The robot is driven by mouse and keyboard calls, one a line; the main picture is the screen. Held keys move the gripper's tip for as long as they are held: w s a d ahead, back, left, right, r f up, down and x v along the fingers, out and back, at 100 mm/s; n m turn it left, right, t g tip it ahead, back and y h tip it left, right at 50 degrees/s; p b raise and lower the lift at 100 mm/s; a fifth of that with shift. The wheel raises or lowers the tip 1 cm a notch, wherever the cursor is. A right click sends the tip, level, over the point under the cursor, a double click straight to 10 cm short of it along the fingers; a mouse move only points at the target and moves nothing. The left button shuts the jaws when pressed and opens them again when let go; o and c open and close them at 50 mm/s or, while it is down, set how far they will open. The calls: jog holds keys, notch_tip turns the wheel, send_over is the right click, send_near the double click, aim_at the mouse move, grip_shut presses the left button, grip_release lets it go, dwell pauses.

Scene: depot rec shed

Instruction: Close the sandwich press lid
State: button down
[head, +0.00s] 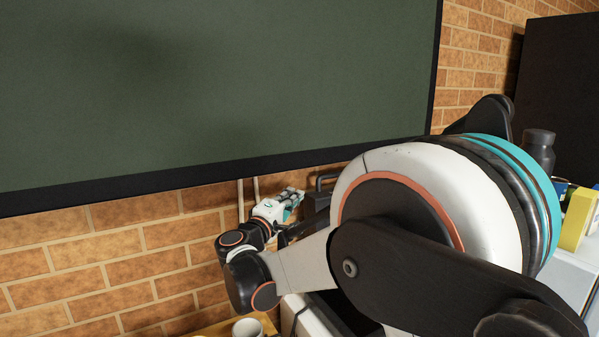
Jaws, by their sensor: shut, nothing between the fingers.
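A dark shape with a bar handle (316,201), which looks like the raised lid of the sandwich press, shows just right of my gripper. Most of the press is hidden behind my arm, so its base and the lid's exact angle cannot be told. My gripper (293,203) is white and teal, small in the head view, and shut with nothing in it. It is close to the left side of the dark shape; whether they touch cannot be told.
A white cup (248,328) stands on a wooden surface (218,329) at the bottom. A dark bottle (538,148) and a yellow box (575,222) stand on a white surface at the right. A brick wall (110,260) with a large green board (220,90) is behind.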

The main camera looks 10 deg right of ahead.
jog(key=shift+m, duration=0.4)
jog(key=x, duration=0.3)
jog(key=p+x, duration=0.1)
jog(key=x, duration=0.2)
jog(key=r+p+x, duration=0.1)
jog(key=x, duration=0.3)
jog(key=shift+w+a+r, duration=0.15)
jog(key=shift+w+a, duration=0.05)
jog(key=shift+a, duration=0.15)
jog(key=shift+s, duration=0.15)
